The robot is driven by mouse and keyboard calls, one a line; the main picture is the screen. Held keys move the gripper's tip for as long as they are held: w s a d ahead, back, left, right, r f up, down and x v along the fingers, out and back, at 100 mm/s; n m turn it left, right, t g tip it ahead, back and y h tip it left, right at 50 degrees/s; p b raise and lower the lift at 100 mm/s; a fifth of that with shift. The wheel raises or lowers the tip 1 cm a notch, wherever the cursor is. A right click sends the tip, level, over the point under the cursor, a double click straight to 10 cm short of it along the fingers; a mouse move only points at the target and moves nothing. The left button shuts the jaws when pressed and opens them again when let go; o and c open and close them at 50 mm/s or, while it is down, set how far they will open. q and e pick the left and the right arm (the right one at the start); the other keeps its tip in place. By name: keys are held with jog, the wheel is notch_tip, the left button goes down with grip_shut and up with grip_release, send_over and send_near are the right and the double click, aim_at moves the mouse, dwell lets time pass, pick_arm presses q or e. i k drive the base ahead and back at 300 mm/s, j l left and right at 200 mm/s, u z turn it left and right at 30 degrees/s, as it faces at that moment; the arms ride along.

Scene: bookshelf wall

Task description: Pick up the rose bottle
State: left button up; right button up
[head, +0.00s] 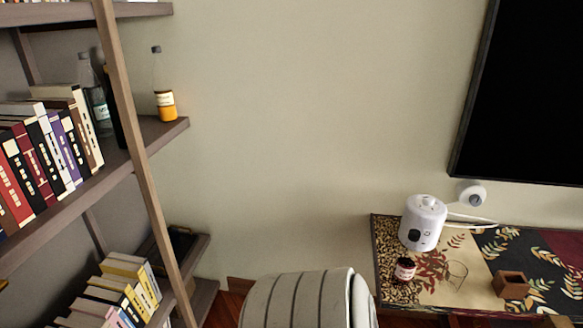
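No bottle in the head view can be surely told as the rose bottle. A small dark red bottle or jar (404,269) with a pale label and dark cap stands on the patterned table top (440,286), just in front of a white device. On the shelf at the left, a clear bottle with orange liquid (164,90) and a dark cap stands upright near the shelf's end. Another clear bottle (94,98) stands behind the wooden post. Their labels are too small to read. Neither of my grippers is in view.
The white rounded device (422,222) has a cable to a wall socket (471,195). A small brown box (511,284) and a clear glass (456,272) stand on the table. A pale ribbed rounded form (300,300) is at bottom centre. Books fill the bookshelf (135,148).

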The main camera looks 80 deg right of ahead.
aim_at(403, 268)
jog(key=k+z, duration=0.1)
jog(key=z, duration=0.3)
jog(key=k+z, duration=0.15)
jog(key=z, duration=0.25)
jog(key=k+z, duration=0.1)
jog(key=z, duration=1.1)
